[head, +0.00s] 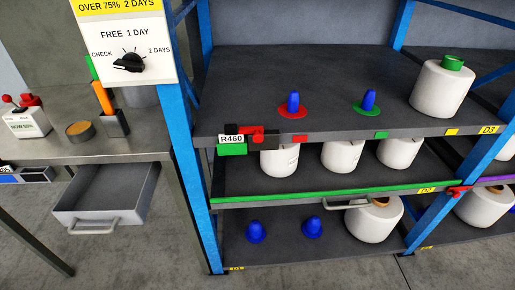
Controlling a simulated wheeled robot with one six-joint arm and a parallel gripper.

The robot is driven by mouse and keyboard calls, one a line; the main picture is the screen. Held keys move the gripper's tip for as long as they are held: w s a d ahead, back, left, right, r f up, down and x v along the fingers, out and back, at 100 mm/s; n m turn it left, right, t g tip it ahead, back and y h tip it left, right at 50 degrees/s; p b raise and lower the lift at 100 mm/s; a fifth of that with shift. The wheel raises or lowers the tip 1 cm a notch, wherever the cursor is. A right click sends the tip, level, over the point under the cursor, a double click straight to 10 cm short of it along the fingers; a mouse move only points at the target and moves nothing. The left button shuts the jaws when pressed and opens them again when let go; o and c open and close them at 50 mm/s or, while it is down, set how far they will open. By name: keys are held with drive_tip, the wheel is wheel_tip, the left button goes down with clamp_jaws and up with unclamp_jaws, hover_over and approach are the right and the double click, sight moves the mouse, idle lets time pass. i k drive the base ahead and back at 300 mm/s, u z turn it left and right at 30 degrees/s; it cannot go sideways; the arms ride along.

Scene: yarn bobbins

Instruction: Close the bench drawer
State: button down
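The bench drawer (106,193) is a grey metal tray at the lower left in the head view. It stands pulled out from under the grey bench top (60,150), and its inside looks empty. A light bar handle (94,227) is on its front. My gripper is not in view, so nothing of mine shows at the drawer.
A blue-post shelf rack (184,140) stands right of the drawer, holding white bobbins (440,88) and blue cones (293,101). A dial sign (128,42) hangs on its post. Bench legs stand beside the drawer. Bare floor (140,255) lies in front.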

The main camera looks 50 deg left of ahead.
sight(114, 195)
drive_tip(key=u, duration=4.75)
drive_tip(key=k, duration=0.5)
drive_tip(key=z, duration=1.5)
drive_tip(key=i, duration=0.5)
drive_tip(key=z, duration=0.05)
